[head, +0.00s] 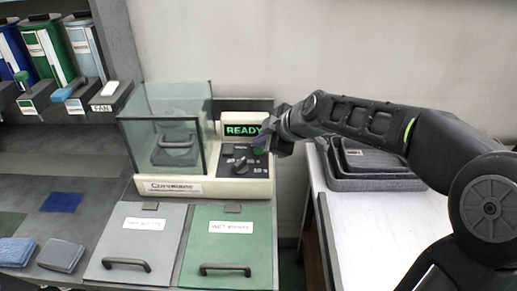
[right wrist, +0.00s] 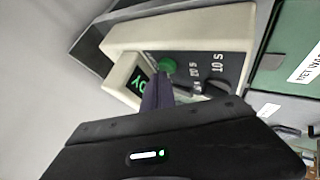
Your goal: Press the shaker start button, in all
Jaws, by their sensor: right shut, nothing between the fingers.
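The shaker (head: 203,188) is a cream machine with a clear-walled chamber on its left. Its lit display (head: 243,130) reads READY in green. Below the display is a dark panel with a dial (head: 238,161). The green start button (right wrist: 168,66) shows in the right wrist view beside the 10 S and 20 S marks; in the head view it is mostly hidden by my gripper. My right gripper (head: 270,139) is shut and empty at the panel's right edge. Its fingertips (right wrist: 158,88) appear right by the button; I cannot tell if they touch. My left gripper is not in view.
A grey lidded panel (head: 137,220) and a green one (head: 228,230), both with handles, lie in front of the shaker. Grey trays (head: 370,184) stand on a white table at right. Binders (head: 45,45) and a switch marked FAN (head: 109,92) are at left.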

